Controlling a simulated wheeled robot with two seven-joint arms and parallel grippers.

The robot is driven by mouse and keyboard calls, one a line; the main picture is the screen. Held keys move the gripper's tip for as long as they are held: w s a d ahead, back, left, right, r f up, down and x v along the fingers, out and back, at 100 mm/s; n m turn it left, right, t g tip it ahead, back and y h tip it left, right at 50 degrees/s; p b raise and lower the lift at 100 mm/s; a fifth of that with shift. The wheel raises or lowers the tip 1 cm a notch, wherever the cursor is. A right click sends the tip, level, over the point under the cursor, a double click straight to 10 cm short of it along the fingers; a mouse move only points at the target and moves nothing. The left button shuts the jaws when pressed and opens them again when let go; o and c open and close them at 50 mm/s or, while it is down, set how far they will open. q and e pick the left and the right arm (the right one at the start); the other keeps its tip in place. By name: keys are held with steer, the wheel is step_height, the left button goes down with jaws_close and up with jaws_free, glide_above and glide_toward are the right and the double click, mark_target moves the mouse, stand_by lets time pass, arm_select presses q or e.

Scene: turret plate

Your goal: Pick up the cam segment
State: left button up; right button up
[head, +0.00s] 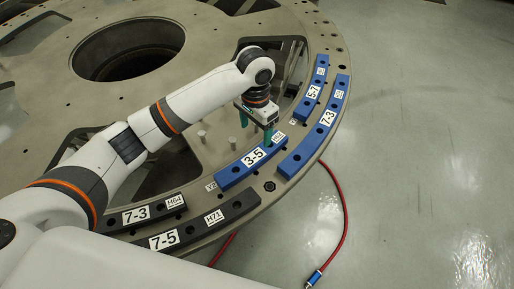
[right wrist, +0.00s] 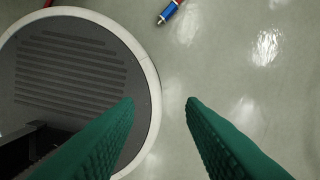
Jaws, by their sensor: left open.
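Several curved cam segments lie on the grey turret plate (head: 207,35). A blue segment marked 3-5 (head: 233,174) lies near the plate's front edge. My left gripper (head: 256,127) is open, pointing down at the far right end of this segment. One green finger overlaps that end in the picture; I cannot tell whether it touches. Other blue segments, one marked 7-3 (head: 316,136) and a shorter one (head: 317,84), lie to the right. Black segments marked 7-3 (head: 172,208) and 7-5 (head: 187,231) lie at lower left. My right gripper (right wrist: 160,101) is open and empty above the floor.
The plate has a large round hole (head: 125,52) and other cut-outs. Small pegs (head: 232,143) stand near my left gripper. A red hose (head: 341,205) with a blue end fitting (head: 314,278) lies on the floor. The floor on the right is clear.

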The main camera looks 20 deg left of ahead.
arm_select(q)
steer(key=p, duration=0.1)
glide_above(254, 157)
step_height(254, 157, down, 5)
steer(key=shift+w+f, duration=0.2)
steer(key=shift+f, duration=0.5)
steer(key=f, duration=0.1)
steer(key=f+p, duration=0.1)
steer(key=f, duration=0.1)
steer(key=shift+s+a+f, duration=0.1)
steer(key=shift+s+f, duration=0.15)
steer(key=shift+f, duration=0.05)
steer(key=shift+f+p, duration=0.3)
steer(key=shift+f, duration=0.2)
arm_select(e)
steer(key=s+r, duration=0.2)
steer(key=shift+s+r, duration=0.15)
steer(key=shift+r, duration=0.15)
arm_select(q)
steer(key=shift+w, duration=0.1)
steer(key=c, duration=1.3)
arm_select(e)
steer(key=shift+s, duration=0.15)
